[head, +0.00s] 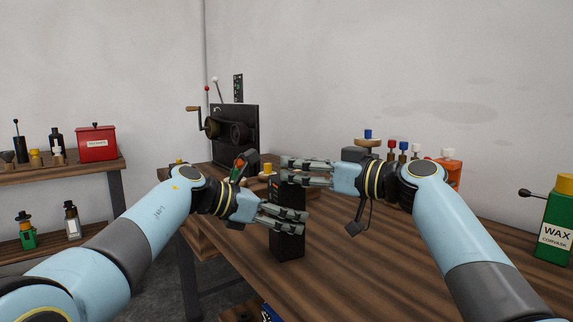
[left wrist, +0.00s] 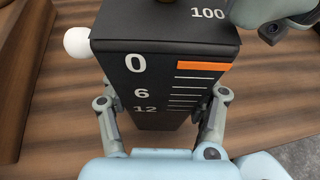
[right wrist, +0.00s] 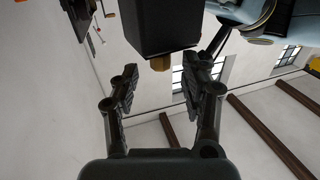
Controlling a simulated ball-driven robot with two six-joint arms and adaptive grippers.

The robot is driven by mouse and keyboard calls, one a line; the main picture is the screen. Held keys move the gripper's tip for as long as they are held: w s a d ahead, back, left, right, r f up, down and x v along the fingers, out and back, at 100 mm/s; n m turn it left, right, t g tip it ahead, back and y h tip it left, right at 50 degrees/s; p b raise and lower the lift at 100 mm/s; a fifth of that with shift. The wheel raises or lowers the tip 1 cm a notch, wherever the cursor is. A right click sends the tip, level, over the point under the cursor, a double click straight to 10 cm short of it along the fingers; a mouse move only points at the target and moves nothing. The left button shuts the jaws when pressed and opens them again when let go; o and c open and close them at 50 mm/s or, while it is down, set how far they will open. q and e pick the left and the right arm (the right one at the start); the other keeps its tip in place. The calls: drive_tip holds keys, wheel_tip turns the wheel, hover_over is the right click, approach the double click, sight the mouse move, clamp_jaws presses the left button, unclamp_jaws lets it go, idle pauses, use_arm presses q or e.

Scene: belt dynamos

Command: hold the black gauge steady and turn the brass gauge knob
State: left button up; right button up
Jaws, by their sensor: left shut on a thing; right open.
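The black gauge (head: 287,247) stands upright on the wooden table. My left gripper (head: 304,221) is shut on its body, a finger on each side. The left wrist view shows the gauge (left wrist: 150,62) with white marks 0, 6, 12 and 100, an orange bar and a white ball on its side. My right gripper (head: 284,172) is open at the gauge's top. In the right wrist view the gauge (right wrist: 165,25) appears upside down, and its brass knob (right wrist: 160,62) lies between the open fingertips, apart from both. My right fingers hide the knob in the head view.
A dark crank machine (head: 238,130) stands behind on the table. Several coloured knobbed items and an orange container (head: 448,172) stand behind my right arm. A green wax can (head: 557,222) is at far right. The table (head: 370,262) is clear right of the gauge.

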drive_tip(key=shift+x, duration=1.8)
drive_tip(key=shift+c, duration=0.2)
clamp_jaws()
